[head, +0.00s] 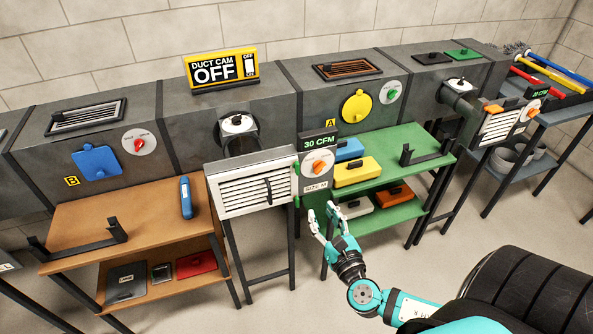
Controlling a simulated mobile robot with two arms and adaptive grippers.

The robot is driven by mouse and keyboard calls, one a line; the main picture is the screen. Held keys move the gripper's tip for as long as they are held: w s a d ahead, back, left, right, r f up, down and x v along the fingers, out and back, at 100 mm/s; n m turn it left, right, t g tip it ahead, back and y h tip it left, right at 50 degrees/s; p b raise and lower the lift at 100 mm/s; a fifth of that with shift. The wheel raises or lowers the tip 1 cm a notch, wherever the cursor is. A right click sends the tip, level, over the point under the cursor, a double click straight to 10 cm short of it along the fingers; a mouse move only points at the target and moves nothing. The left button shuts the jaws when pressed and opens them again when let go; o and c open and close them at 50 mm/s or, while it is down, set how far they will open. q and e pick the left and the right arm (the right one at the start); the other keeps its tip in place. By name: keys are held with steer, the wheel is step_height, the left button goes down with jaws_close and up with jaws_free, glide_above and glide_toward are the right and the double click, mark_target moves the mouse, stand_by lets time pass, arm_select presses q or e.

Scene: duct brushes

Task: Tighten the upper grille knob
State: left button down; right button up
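The white slatted grille (240,192) closes the front of a box on a black stand in the middle of the head view. Two small green knobs sit at its right edge: the upper grille knob (296,168) and a lower knob (297,201). I cannot tell from here how tight either knob is. My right gripper (322,211) is open and empty, below and to the right of both knobs, and apart from them. Its fingers point up toward the green shelf. My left gripper is not in view.
A 30 CFM display with an orange dial (318,167) stands just right of the knobs. The green shelf (400,145) carries blue and yellow boxes and a black bracket. A brown shelf (120,225) stands left. Open floor lies in front.

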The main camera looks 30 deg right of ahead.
mark_target(298, 169)
steer(key=p+x, duration=0.2)
steer(key=x, duration=1.5)
steer(key=shift+s+f, duration=0.1)
steer(key=shift+f, duration=0.05)
steer(key=shift+d, duration=0.1)
jaws_close()
